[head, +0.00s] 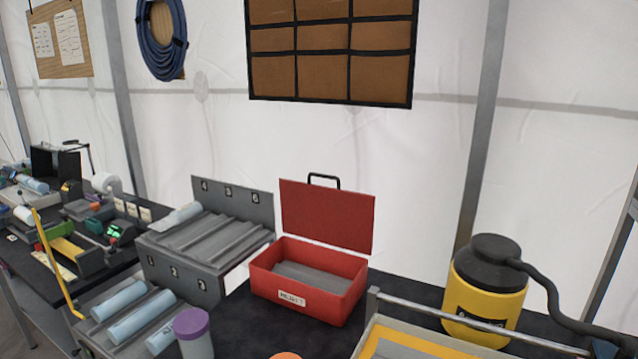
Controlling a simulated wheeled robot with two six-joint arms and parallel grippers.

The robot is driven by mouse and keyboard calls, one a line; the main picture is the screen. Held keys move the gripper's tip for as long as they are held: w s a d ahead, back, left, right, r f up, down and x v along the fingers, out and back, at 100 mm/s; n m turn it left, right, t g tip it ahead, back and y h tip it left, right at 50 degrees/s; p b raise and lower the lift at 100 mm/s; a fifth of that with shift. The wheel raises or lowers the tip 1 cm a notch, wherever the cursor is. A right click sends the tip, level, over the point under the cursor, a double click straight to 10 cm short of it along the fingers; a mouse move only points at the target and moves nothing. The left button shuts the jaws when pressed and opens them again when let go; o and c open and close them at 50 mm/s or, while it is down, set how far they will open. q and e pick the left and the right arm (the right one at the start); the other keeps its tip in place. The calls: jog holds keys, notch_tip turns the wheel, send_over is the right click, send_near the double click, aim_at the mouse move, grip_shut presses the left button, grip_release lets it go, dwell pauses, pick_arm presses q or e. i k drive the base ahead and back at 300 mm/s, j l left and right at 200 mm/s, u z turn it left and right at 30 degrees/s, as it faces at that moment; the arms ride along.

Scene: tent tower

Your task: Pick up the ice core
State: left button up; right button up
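Several pale blue cylinders that look like ice cores lie in the scene in the head view. One ice core (183,214) rests in the upper tier of a grey rack (212,238), at the left end under the number 4. More cores (141,316) lie side by side in the lower tier (97,345), near the bottom left. Another pale blue cylinder (33,184) lies far left on a cluttered bench. I cannot tell which one the task means. Neither of my grippers shows in this view.
An open red box (309,290) with a raised lid stands on the dark table (240,330). A purple-lidded jar (193,335) stands at the front. A yellow container with a black lid (485,290) and a yellow-edged tray (410,345) are at right. Dark tabletop before the red box is bare.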

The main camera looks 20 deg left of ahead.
aim_at(160, 340)
jog(key=u, duration=1.2)
